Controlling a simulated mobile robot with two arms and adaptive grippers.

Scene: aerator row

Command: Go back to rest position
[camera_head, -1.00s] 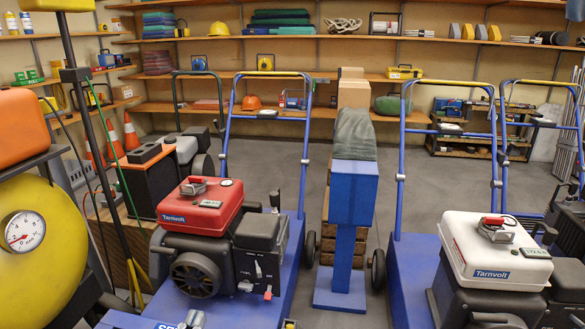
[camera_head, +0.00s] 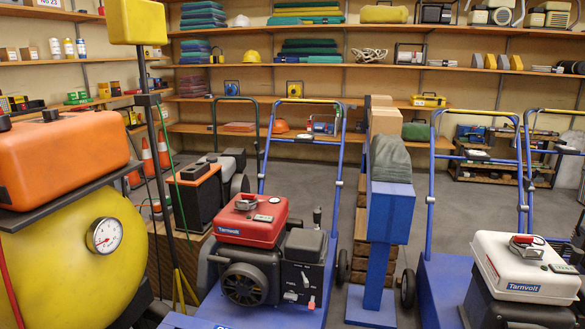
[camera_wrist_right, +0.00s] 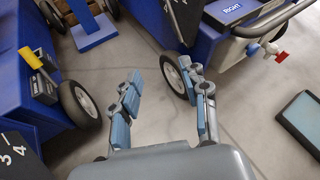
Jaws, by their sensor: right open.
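My right gripper (camera_wrist_right: 160,100) shows in the right wrist view. Its two blue-grey fingers stand apart with nothing between them, above the grey floor. A wheel of a blue machine lies just beyond the right finger, and another wheel (camera_wrist_right: 80,104) is to the left. Whether the fingers touch either wheel is not clear, but they look apart from both. Neither gripper shows in the head view, and my left gripper is in no frame.
In the head view, a red-topped aerator (camera_head: 255,220) and a white-topped aerator (camera_head: 525,265) stand on blue bases. A blue post (camera_head: 388,215) with a grey cloth (camera_head: 390,158) stands between them. A yellow tank (camera_head: 70,255) is at left.

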